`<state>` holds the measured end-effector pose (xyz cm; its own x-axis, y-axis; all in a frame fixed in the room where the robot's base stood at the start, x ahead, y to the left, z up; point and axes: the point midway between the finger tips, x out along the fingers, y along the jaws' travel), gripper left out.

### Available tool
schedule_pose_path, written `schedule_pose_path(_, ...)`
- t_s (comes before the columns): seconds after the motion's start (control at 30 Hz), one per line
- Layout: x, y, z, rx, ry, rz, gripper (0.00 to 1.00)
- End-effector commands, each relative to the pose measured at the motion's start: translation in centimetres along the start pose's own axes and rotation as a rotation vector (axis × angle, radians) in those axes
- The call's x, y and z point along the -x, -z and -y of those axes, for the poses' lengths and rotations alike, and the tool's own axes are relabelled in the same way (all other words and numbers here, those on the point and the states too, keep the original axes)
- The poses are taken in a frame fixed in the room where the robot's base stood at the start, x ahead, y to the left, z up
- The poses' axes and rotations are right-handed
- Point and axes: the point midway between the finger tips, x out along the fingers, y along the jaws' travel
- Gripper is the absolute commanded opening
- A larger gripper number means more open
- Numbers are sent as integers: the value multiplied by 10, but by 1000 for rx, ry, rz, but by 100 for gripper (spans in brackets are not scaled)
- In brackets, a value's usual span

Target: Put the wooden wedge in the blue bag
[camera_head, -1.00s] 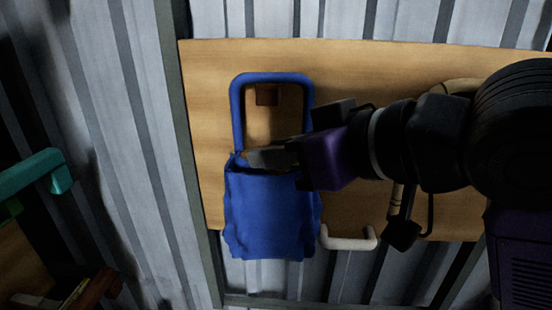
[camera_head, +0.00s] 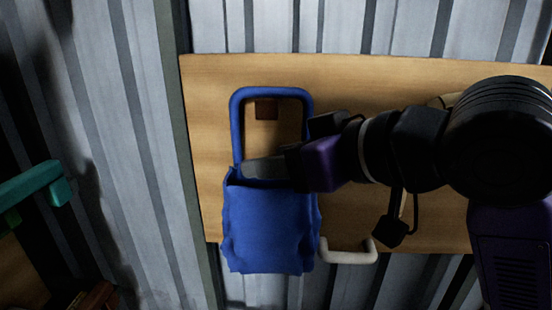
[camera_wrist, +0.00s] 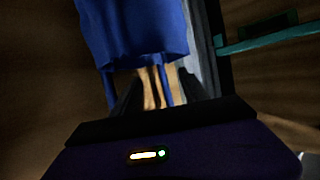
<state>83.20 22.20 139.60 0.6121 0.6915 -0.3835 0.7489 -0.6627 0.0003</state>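The blue bag (camera_head: 268,225) hangs by its stiff blue handle (camera_head: 237,125) from a brown wooden peg on a board. It also shows in the wrist view (camera_wrist: 130,35). My gripper (camera_head: 265,168) reaches in from the right, with a grey tapered tip just over the bag's mouth, inside the handle's outline. In the wrist view the dark fingers (camera_wrist: 158,92) have tan, wood-coloured strips between them. I cannot tell whether these are the wooden wedge or the board behind. No wedge is clearly visible, and the bag's inside is hidden.
The wooden board (camera_head: 380,80) is fixed against a corrugated metal wall (camera_head: 125,140). A white hook-shaped handle (camera_head: 348,256) sits at the board's lower edge, right of the bag. A teal bar (camera_head: 40,185) stands at the left, above dark wooden pieces (camera_head: 95,298).

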Motion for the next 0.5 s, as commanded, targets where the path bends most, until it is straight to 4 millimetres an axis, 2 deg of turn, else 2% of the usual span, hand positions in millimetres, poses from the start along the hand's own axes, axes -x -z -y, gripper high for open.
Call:
schedule_pose_path(0.27, 4, 0, 0, 0, -1, -1, 52)
schedule_pose_path(0.37, 14, 0, 0, 1, 0, -3, 52)
schedule_pose_path(0.5, 37, -1, -1, 2, -3, -3, 52)
